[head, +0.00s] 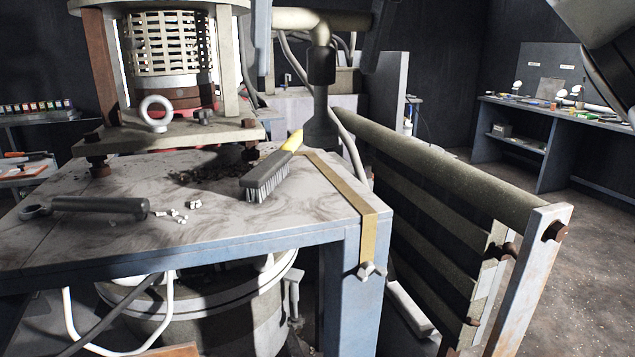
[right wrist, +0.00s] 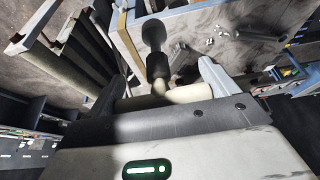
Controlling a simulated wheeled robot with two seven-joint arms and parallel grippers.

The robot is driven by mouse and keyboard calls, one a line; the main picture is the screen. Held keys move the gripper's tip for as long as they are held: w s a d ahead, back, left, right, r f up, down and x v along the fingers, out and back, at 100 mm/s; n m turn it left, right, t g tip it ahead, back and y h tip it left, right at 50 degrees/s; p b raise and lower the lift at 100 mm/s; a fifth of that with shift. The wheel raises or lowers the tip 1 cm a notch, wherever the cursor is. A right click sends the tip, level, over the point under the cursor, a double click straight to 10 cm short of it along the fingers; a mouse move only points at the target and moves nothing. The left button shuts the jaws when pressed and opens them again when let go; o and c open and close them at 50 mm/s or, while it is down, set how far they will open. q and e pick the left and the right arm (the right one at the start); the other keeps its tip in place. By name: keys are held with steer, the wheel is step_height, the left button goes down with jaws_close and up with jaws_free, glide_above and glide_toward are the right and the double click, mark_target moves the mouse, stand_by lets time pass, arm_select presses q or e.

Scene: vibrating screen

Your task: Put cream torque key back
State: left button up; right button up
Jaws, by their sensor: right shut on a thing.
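The cream torque key (head: 322,40) hangs upright in the head view, its cream crossbar on top and its dark socket end down. It is behind the back right part of the grey machine table (head: 310,205). My right gripper (head: 320,20) is shut on the crossbar, one finger at each end. In the right wrist view the key (right wrist: 162,88) lies between the two fingers of that gripper (right wrist: 160,90), with its dark end pointing away. I cannot tell whether the lower end touches anything. My left gripper is not in view.
A brush (head: 265,180) with a yellow handle, a grey-handled tool (head: 95,206) and white bits (head: 178,212) lie on the table. The screen machine (head: 165,60) stands at the back left. A slatted frame (head: 430,180) stands right of the table. Open floor lies beyond it.

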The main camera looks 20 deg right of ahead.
steer(key=w+d+f+p, duration=0.1)
steer(key=w+f, duration=0.3)
steer(key=w+d+f+p, duration=0.1)
steer(key=w+d+f, duration=0.1)
steer(key=w+f, duration=0.2)
steer(key=w+d+f+p, duration=0.1)
steer(key=w+f, duration=0.3)
steer(key=shift+w+d+f, duration=0.2)
steer(key=shift+w+f, duration=0.2)
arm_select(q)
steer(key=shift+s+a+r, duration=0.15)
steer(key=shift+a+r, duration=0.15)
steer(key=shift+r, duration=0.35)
arm_select(e)
steer(key=shift+f, duration=0.2)
steer(key=o, duration=0.8)
arm_select(q)
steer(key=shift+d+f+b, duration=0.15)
steer(key=shift+b, duration=0.2)
arm_select(e)
steer(key=shift+o, duration=0.2)
steer(key=v, duration=1.2)
steer(key=shift+r, duration=0.25)
